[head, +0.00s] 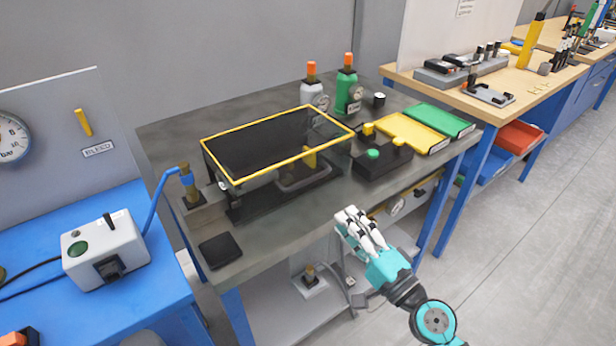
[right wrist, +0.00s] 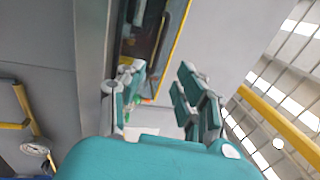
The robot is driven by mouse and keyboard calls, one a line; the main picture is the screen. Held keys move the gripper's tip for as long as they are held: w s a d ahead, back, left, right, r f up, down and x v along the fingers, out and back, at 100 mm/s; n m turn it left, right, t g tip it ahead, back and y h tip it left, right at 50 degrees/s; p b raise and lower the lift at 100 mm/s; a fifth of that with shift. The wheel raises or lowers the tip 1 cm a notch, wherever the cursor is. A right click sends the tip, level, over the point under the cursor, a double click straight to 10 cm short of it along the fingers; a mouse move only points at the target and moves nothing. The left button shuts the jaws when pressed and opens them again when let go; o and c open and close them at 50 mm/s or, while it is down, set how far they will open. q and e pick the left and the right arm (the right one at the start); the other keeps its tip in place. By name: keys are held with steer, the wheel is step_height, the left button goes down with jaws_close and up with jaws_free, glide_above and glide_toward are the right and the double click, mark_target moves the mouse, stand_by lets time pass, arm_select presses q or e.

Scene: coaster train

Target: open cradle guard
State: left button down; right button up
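The cradle guard (head: 270,143) is a dark see-through box with yellow edges on the grey workbench in the head view. It sits lowered over a dark cradle (head: 300,180), and its yellow top rim looks level. My right gripper (head: 347,218) is in front of the bench's front edge, to the lower right of the guard and apart from it. In the right wrist view its fingers (right wrist: 160,95) stand apart with nothing between them. My left gripper is not in view.
A black box with a green button (head: 373,154) stands right of the guard. Yellow (head: 415,133) and green (head: 440,119) trays lie beyond it. Grey and green (head: 347,92) bottles with orange tops stand behind. A black pad (head: 220,250) lies at the bench's front left corner.

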mark_target(307, 179)
steer(key=p+x, duration=0.2)
steer(key=x, duration=1.1)
steer(key=shift+w+a+f, duration=0.1)
steer(key=shift+w+a, duration=0.05)
steer(key=shift+w, duration=0.05)
steer(key=shift+c, duration=0.2)
jaws_close()
